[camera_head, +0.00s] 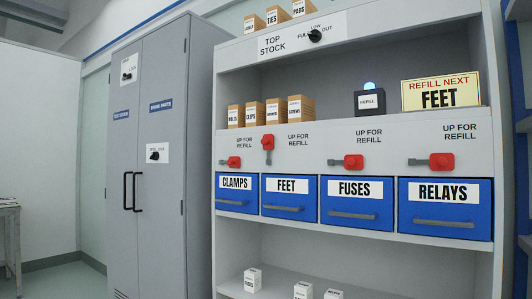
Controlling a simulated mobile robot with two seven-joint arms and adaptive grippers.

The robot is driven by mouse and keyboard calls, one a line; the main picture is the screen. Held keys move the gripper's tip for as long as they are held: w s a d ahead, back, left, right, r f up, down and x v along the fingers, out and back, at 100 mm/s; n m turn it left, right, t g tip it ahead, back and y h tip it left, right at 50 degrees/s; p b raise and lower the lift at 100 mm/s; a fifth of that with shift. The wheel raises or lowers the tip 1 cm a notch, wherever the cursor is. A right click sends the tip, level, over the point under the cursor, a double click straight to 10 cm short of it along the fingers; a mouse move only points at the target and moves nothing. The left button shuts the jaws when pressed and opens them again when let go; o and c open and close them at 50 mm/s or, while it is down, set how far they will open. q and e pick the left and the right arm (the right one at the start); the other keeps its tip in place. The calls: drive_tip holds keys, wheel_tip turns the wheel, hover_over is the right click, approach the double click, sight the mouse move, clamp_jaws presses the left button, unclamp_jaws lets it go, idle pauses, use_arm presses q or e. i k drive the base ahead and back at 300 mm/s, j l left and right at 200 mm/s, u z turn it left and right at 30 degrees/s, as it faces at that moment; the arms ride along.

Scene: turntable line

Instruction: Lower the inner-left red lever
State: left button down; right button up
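The inner-left red lever (267,143) is on the white panel above the blue FEET drawer (289,186). It points up, with its red knob at the top. The red levers above the CLAMPS drawer (232,162), the FUSES drawer (353,162) and the RELAYS drawer (441,161) lie sideways. "UP FOR REFILL" is printed by each lever. Neither of my grippers is in view.
All the blue drawers look shut. Above them stand small brown boxes (252,115), a REFILL box with a lit blue lamp (369,101) and a "REFILL NEXT FEET" sign (441,93). A grey cabinet (160,210) stands on the left.

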sight(267, 141)
drive_tip(key=i+j+z, duration=0.2)
drive_tip(key=i+j, duration=0.2)
drive_tip(key=j, duration=0.2)
drive_tip(key=i+j+z, duration=0.1)
drive_tip(key=j, duration=0.2)
drive_tip(key=i+j, duration=0.25)
drive_tip(key=i+j+z, duration=0.15)
drive_tip(key=j, duration=0.3)
drive_tip(key=i+j+z, duration=0.1)
drive_tip(key=j, duration=0.25)
drive_tip(key=i+j+z, duration=0.1)
drive_tip(key=j, duration=0.25)
drive_tip(key=i+j+z, duration=0.1)
drive_tip(key=j, duration=0.3)
drive_tip(key=i+l, duration=0.1)
drive_tip(key=i, duration=0.2)
